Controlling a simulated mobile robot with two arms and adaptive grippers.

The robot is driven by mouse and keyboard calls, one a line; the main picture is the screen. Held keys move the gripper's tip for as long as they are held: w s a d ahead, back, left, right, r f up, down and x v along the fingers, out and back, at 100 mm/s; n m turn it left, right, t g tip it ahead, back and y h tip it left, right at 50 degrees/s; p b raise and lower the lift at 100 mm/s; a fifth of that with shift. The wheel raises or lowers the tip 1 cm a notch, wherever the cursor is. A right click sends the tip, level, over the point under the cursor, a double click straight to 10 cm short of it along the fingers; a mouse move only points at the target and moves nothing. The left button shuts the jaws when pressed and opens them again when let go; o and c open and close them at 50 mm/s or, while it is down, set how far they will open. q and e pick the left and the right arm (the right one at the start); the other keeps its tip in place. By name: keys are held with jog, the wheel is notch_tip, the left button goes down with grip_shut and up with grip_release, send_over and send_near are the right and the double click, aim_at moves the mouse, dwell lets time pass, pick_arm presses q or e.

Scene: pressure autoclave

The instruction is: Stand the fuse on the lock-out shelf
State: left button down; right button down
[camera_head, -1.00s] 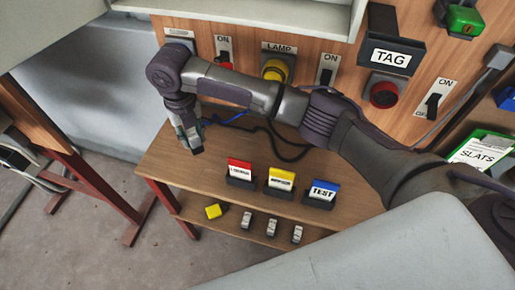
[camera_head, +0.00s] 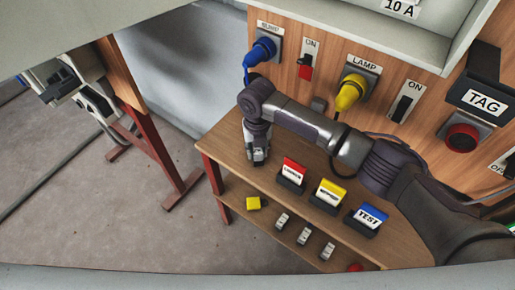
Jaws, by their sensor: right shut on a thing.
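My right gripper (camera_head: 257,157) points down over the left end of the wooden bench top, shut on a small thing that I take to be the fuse. The fingers mostly hide it, so its shape and tilt cannot be made out. Three small grey pieces (camera_head: 304,236) stand in a row on the lower wooden shelf (camera_head: 241,214), which I take for the lock-out shelf.
Red (camera_head: 292,172), yellow (camera_head: 329,193) and blue (camera_head: 369,217) label cards stand on the bench top. The panel behind carries a blue plug (camera_head: 263,48), a yellow plug (camera_head: 349,92), switches and a dark TAG box (camera_head: 480,95). Open floor lies left.

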jog(key=c, duration=0.8)
grip_release()
notch_tip(320, 180, up, 12)
jog(key=shift+r+b, duration=0.1)
jog(key=shift+b, duration=0.45)
jog(key=shift+s, duration=0.1)
